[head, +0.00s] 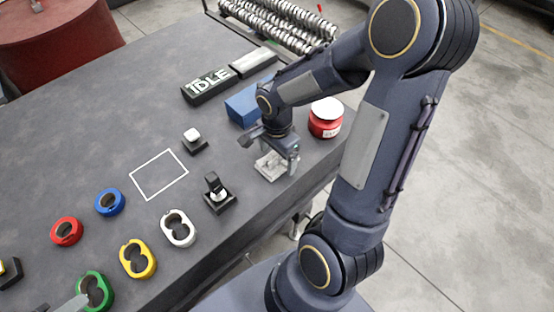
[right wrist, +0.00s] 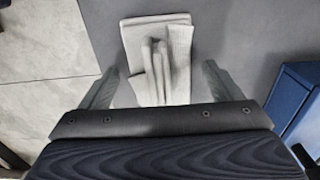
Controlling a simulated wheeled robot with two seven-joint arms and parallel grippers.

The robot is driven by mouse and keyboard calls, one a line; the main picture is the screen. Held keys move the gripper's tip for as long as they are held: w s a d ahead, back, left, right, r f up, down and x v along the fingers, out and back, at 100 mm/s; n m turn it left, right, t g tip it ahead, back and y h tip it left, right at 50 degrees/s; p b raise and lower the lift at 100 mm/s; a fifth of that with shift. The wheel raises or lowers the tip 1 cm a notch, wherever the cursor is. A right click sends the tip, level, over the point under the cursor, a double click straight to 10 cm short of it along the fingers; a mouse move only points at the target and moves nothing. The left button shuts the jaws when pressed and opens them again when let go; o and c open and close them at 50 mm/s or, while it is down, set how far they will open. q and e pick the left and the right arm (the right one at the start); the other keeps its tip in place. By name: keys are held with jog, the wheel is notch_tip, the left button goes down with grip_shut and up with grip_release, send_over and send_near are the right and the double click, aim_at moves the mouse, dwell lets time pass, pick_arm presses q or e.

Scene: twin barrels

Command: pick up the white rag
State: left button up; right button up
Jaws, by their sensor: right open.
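The white rag (head: 268,166) lies folded on the dark table near its right edge. In the right wrist view the rag (right wrist: 133,42) shows as a pale folded cloth with raised folds in its middle. My right gripper (head: 277,153) is above the rag and partly hides it in the head view. In the right wrist view my right gripper (right wrist: 160,88) is open, one finger on each side of the rag, with nothing held. A grey tip that looks like part of my left gripper (head: 72,303) shows at the bottom left, by the green ring.
A blue box (head: 243,108) and a red jar with a white lid (head: 326,118) stand close to my right gripper. A black stand (head: 218,194) and several coloured rings, one white (head: 179,228), are on the left.

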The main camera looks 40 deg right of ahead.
jog(key=shift+c, duration=0.3)
jog(key=c, duration=1)
jog(key=shift+r, duration=0.45)
notch_tip(320, 180, up, 2)
jog(key=shift+r+p, duration=0.25)
jog(key=shift+p, duration=0.1)
jog(key=s+a+r, duration=0.2)
jog(key=s+r, duration=0.1)
jog(key=s, duration=0.1)
jog(key=s+a+r, duration=0.3)
jog(key=s, duration=0.1)
jog(key=s+a+r+p, duration=0.1)
jog(key=s+a+r, duration=0.1)
jog(key=s+r, duration=0.1)
jog(key=shift+s+a+r, duration=0.3)
jog(key=shift+s+r, duration=0.05)
jog(key=shift+s, duration=0.1)
